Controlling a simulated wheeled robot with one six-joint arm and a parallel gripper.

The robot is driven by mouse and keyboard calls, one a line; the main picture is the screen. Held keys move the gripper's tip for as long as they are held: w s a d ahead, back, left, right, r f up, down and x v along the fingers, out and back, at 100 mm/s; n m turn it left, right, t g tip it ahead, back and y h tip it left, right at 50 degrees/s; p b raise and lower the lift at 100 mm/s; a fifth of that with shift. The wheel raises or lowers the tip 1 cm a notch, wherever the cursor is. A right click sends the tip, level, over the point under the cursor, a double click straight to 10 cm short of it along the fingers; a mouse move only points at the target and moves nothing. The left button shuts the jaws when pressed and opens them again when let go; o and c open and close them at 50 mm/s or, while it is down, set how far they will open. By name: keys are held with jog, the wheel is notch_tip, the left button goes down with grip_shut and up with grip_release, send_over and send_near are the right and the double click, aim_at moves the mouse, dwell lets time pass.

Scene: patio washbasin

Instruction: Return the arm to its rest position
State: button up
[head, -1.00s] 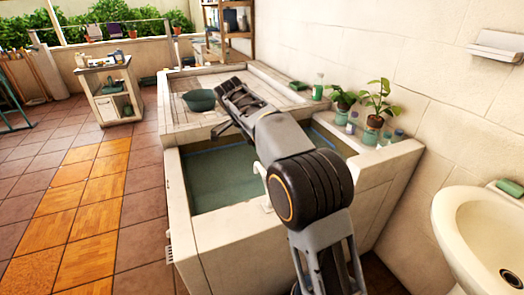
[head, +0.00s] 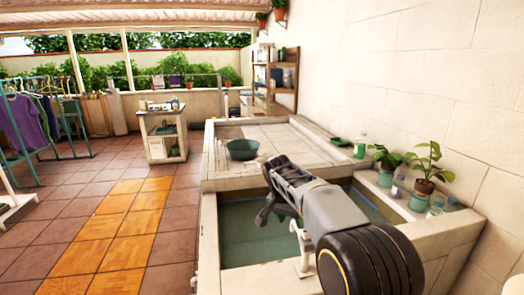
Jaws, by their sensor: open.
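My gripper (head: 270,208) is at the far end of my arm, in the middle of the head view. It hangs over the water basin (head: 226,190), near the basin's back left part. Its fingers are parted and I see nothing between them. My arm's dark round joint fills the lower right and hides part of the basin's near side.
Potted plants (head: 424,187) and several small bottles line the ledge at right, close to my arm. A tap (head: 303,240) rises beside the arm. A small cart (head: 163,135) and a clothes rack (head: 50,125) stand farther back. The tiled floor at left is clear.

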jog(key=s+d+r+n+t+y+p, duration=0.1)
jog(key=s+d+r+n+p, duration=0.1)
jog(key=s, duration=1)
jog(key=s+d+r+n+t+y+p, duration=0.1)
jog(key=s+d+n+p, duration=0.3)
jog(key=s, duration=0.9)
jog(key=shift+s+d+r+n+t+y+p, duration=0.2)
jog(key=shift+d+r+n+t+y+p, duration=0.15)
jog(key=shift+n+y+p, duration=0.2)
